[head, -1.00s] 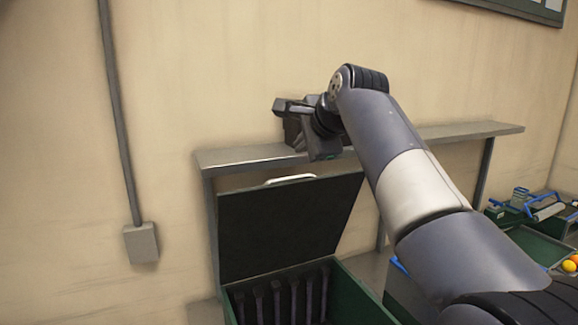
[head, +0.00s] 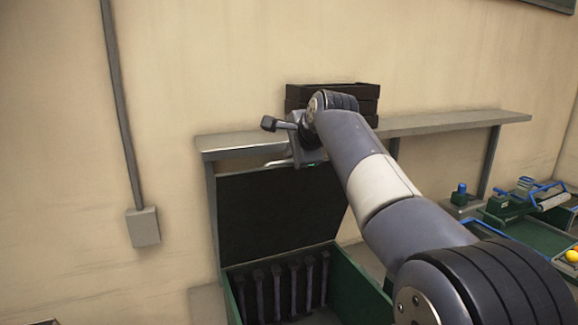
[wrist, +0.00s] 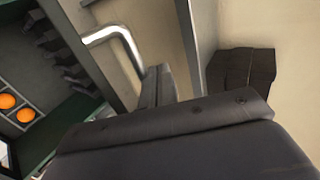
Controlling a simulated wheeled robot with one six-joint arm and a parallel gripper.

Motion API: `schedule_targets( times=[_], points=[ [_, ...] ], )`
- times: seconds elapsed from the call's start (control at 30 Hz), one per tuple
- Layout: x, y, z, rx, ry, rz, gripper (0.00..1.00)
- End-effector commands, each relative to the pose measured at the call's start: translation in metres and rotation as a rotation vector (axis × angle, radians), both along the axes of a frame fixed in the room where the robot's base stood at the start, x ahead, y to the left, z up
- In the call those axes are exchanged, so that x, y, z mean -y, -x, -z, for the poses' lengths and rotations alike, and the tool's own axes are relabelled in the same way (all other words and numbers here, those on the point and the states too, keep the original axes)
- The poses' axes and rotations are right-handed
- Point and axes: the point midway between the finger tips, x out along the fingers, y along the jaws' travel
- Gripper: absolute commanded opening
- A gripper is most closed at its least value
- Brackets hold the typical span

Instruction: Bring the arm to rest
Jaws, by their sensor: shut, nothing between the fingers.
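My arm stretches from the lower right of the head view up to the shelf. My gripper (head: 303,150) is at its end, beside the top edge of the raised lid, and its fingers are mostly hidden there. The wrist view shows the dark gripper (wrist: 157,88) shut and empty. The silver lid handle (wrist: 112,38) shows just left of it in that view. I cannot tell whether the gripper touches the handle. The dark lid (head: 275,220) stands open above a green box (head: 362,288) with several dark upright slats inside.
A grey wall shelf (head: 450,122) runs behind my arm, with dark stacked crates (head: 335,92) on it. Green trays (head: 545,237) with oranges (head: 572,256) and a blue-handled roller stand at the right. The wall area at left is clear apart from a conduit and box (head: 143,227).

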Motion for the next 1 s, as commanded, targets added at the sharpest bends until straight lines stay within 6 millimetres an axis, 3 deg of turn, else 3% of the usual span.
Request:
schedule_targets(
  times=[0.2, 0.67, 1.0],
  points=[
    [0.005, 0.011, 0.004, 0.0, 0.0, 0.0, 0.0],
    [0.006, 0.013, 0.003, 0.0, 0.002, 0.0, 0.0],
    [0.017, 0.031, -0.027, 0.055, 0.03, -0.004, 0.0]
  ],
)
